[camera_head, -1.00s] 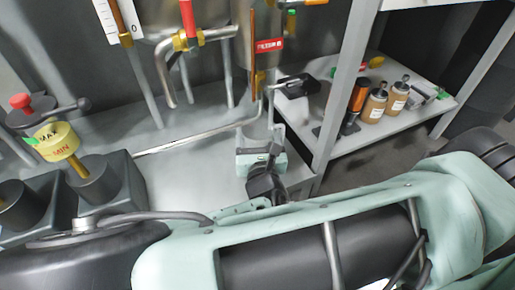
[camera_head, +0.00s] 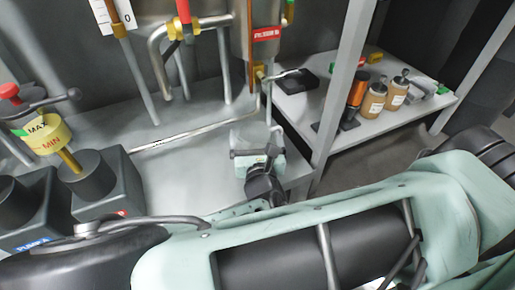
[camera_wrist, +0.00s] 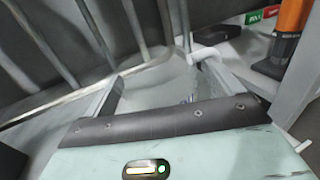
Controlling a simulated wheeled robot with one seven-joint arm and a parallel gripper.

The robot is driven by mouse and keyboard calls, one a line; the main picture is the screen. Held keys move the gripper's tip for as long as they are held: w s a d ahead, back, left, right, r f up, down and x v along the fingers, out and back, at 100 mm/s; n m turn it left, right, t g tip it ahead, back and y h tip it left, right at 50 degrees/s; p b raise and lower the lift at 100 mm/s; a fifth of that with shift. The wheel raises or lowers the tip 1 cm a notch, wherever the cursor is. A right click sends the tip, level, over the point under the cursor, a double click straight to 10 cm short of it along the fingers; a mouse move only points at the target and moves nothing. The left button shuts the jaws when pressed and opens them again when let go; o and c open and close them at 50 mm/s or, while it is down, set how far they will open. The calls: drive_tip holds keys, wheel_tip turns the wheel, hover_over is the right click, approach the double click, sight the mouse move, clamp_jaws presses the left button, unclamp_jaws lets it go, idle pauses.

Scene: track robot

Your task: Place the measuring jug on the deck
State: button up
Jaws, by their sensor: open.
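The measuring jug is a clear, see-through vessel (camera_wrist: 165,88) between my two fingers in the wrist view, with a pale curved handle (camera_wrist: 210,57) near the right finger. Its outline is faint, and whether its base touches the deck is hard to tell. In the head view it is a faint pale shape (camera_head: 245,136) just beyond my gripper (camera_head: 259,150). My gripper (camera_wrist: 165,92) is open, its fingers on either side of the jug. The grey deck (camera_head: 185,160) spreads below and to the left of my gripper.
A thin pipe (camera_head: 195,137) runs low across the deck. Pumps with a yellow MAX/MIN collar (camera_head: 46,135) stand left. Pipes and a tank (camera_head: 255,40) are behind. A post (camera_head: 345,85) and shelf with brown bottles (camera_head: 373,100) stand right. Bare deck lies left of the gripper.

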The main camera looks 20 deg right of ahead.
drive_tip(key=p+v, duration=0.5)
drive_tip(key=v, duration=0.6)
drive_tip(key=s+a+f+m+g+y, duration=0.3)
drive_tip(key=s+a+f+m+g, duration=0.15)
drive_tip(key=a+m+g, duration=0.45)
drive_tip(key=s+a+r+m+g+y, duration=0.2)
drive_tip(key=a+r+m+g+y, duration=0.25)
drive_tip(key=r+m, duration=0.25)
wheel_tip(320, 180, up, 10)
drive_tip(key=s+d+m+g+y, duration=0.1)
drive_tip(key=s+m+g, duration=0.1)
drive_tip(key=m+g, duration=0.15)
drive_tip(key=s+d+r+m+h, duration=0.1)
drive_tip(key=d+r+m+h, duration=0.1)
drive_tip(key=d+r+m, duration=0.2)
drive_tip(key=d+r, duration=0.3)
drive_tip(key=d, duration=0.3)
drive_tip(key=shift+m, duration=0.35)
